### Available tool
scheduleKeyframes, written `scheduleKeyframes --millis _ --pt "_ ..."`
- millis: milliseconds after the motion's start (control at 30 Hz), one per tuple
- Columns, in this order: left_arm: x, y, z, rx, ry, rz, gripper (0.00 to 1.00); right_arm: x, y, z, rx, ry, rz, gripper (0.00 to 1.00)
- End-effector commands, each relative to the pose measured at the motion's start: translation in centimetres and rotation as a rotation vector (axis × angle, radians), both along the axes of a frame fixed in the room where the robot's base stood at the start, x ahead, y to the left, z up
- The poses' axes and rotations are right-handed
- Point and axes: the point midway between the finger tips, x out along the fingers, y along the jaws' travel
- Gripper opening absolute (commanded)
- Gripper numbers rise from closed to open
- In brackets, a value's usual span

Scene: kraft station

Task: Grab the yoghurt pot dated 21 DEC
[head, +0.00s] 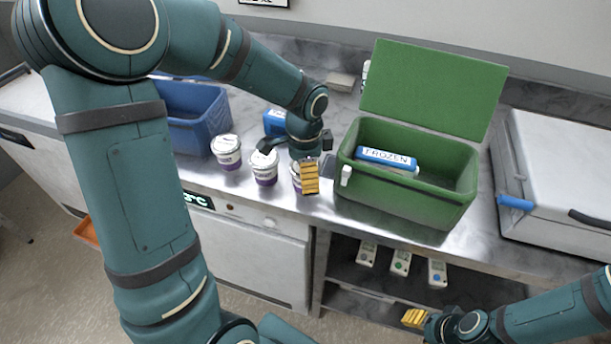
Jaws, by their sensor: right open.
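Three white yoghurt pots with purple bands stand in a row on the counter: a left pot (227,152), a middle pot (264,168) and a right pot (296,180). Their dates are too small to read. My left gripper (298,165) is over the right pot and partly hides it. Its yellow finger pad shows in front of that pot; I cannot tell whether they touch or how far the jaws are apart. My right gripper (420,318) is open, low at the bottom right, in front of the lower shelf and away from the pots.
An open green box (405,200) holding a blue-and-white pack marked FROZEN (387,158) stands right of the pots. A blue crate (195,123) stands at the left. A white lidded case (560,170) is at the right. Several handheld devices (400,262) are on the shelf below.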

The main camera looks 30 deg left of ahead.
Motion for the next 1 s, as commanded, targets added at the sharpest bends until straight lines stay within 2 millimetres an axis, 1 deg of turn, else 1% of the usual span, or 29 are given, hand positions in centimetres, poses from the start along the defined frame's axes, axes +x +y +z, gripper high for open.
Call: scheduleKeyframes --millis 33,67,100,167,200,333,633,733,867,1000 --pt "0.0 0.0 0.0 0.0 0.0 0.0 0.89 0.0 0.0 0.0 0.0 0.0 0.0 0.47" --pt "0.0 0.0 0.0 0.0 0.0 0.0 0.79 0.0 0.0 0.0 0.0 0.0 0.0 0.47" --pt "0.0 0.0 0.0 0.0 0.0 0.0 0.65 0.0 0.0 0.0 0.0 0.0 0.0 0.47" --pt "0.0 0.0 0.1 0.0 0.0 0.0 0.44 0.0 0.0 0.0 0.0 0.0 0.0 0.47" --pt "0.0 0.0 0.1 0.0 0.0 0.0 0.37 0.0 0.0 0.0 0.0 0.0 0.0 0.47" --pt "0.0 0.0 0.1 0.0 0.0 0.0 0.32 0.0 0.0 0.0 0.0 0.0 0.0 0.47" --pt "0.0 0.0 0.1 -0.001 -0.001 0.0 0.32 0.0 0.0 0.0 0.0 0.0 0.0 0.47" --pt "0.0 0.0 0.4 0.0 -0.001 0.0 0.32 0.0 0.0 0.1 0.0 0.0 0.0 0.47" --pt "0.1 0.0 1.9 0.0 -0.004 0.0 0.32 -0.1 0.0 0.6 0.0 0.002 0.001 0.47" --pt "0.1 0.0 4.7 0.0 -0.005 0.0 0.32 -0.2 0.0 1.5 0.001 0.006 0.001 0.47"
